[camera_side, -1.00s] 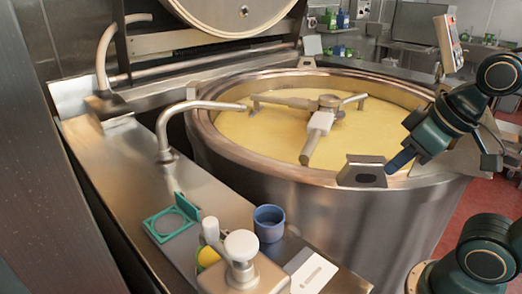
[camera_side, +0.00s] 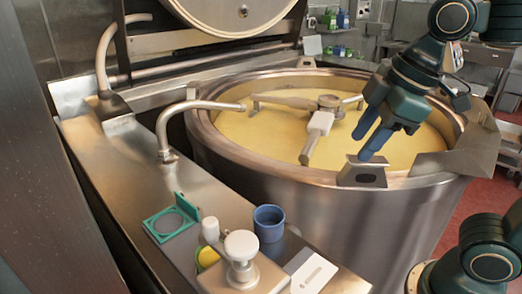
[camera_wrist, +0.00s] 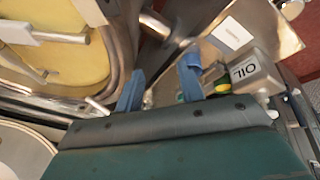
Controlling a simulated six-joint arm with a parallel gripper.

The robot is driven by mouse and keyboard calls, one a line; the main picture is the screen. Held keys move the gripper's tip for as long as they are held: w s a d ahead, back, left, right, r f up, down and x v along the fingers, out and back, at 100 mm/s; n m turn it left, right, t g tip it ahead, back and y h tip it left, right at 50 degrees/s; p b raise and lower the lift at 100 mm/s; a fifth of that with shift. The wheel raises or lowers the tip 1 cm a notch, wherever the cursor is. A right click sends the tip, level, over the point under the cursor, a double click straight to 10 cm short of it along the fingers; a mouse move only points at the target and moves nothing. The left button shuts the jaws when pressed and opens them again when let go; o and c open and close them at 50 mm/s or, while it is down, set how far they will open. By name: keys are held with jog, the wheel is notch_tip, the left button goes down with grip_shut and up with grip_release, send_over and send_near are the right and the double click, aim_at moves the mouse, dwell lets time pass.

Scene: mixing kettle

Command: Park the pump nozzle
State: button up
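A pump with a pale round knob (camera_side: 241,244) on a metal body stands on the steel ledge at the front of the side view. A small white cylinder (camera_side: 210,230) stands beside it; I cannot tell whether it belongs to the pump, and no nozzle is clearly visible. A grey block marked OIL (camera_wrist: 250,72) shows at the right of the wrist view. My gripper (camera_side: 363,146) has its two blue fingers spread and empty, over the kettle's near right rim. They also show apart in the wrist view (camera_wrist: 160,82).
The kettle (camera_side: 310,210) holds yellow contents and a stirrer (camera_side: 319,122). A bent pipe (camera_side: 164,128) reaches over its rim. A blue cup (camera_side: 269,220), a green holder (camera_side: 172,221), a yellow item (camera_side: 207,257) and a white card (camera_side: 311,272) are on the ledge.

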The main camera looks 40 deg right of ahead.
jog(key=w+a+r+n+g, duration=0.1)
jog(key=w+a+r+n, duration=0.25)
jog(key=a+n, duration=0.35)
jog(key=n+g, duration=0.3)
jog(key=n, duration=1.7)
send_over(210, 220)
jog(key=shift+a+r+h, duration=0.1)
jog(key=shift+r+h, duration=0.3)
jog(key=shift+f, duration=0.15)
jog(key=shift+f, duration=3.95)
jog(key=shift+f, duration=0.15)
jog(key=c, duration=0.6)
